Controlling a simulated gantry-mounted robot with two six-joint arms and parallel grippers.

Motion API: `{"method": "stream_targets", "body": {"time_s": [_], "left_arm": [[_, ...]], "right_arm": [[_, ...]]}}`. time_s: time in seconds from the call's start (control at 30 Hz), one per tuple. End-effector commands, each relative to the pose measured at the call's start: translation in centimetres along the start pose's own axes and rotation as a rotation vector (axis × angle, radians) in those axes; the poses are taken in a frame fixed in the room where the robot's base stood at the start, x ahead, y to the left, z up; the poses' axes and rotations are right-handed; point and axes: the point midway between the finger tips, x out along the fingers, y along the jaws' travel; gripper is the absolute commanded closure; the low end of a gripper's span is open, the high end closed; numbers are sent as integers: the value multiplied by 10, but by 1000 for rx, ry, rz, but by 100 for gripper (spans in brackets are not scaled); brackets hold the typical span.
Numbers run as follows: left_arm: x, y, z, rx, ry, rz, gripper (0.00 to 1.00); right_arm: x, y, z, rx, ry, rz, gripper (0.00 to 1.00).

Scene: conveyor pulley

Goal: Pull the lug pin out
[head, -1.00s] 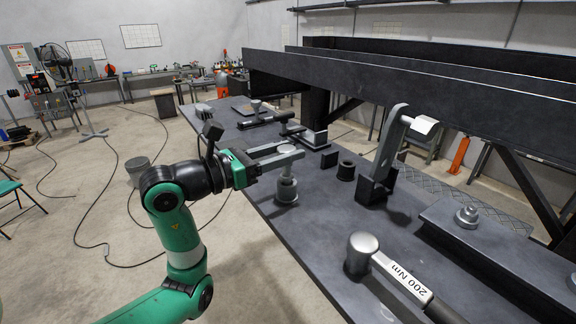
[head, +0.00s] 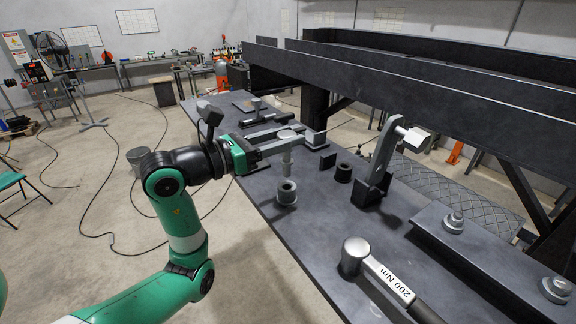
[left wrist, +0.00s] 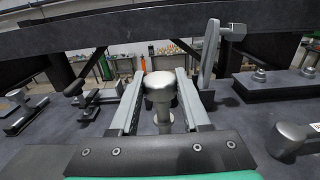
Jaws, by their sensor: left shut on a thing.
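My left gripper (head: 283,145) is shut on the grey lug pin, just under its wide round head (head: 287,133). The pin hangs upright, its shaft (head: 287,160) showing below the fingers. Under it on the bench stands a grey round socket (head: 286,193) with its dark hole showing open; the pin looks clear of it. In the left wrist view the pin head (left wrist: 159,88) sits between the two long fingers, with its shaft below. My right gripper is not in view.
On the dark bench (head: 310,235) stand a black ring (head: 344,173), an upright lever bracket (head: 380,160), and a torque wrench marked 200 Nm (head: 385,275). A bolted plate (head: 490,255) lies at right. Dark beams (head: 400,85) run behind. Clamp-like tools (head: 265,120) lie at the far end.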

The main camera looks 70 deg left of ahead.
Motion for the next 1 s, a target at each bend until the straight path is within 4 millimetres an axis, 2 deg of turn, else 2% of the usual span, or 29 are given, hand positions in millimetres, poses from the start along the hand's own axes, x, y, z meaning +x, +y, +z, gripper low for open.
{"method": "stream_targets", "body": {"time_s": [0.03, 0.5, 1.0], "left_arm": [[0, 0, 6, 0, -1, 0, 100], [0, 0, 33, 1, -1, 0, 100], [0, 0, 56, 0, 0, 0, 100]], "right_arm": [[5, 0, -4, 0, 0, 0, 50], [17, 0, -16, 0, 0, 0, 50], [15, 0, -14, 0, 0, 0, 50]]}}
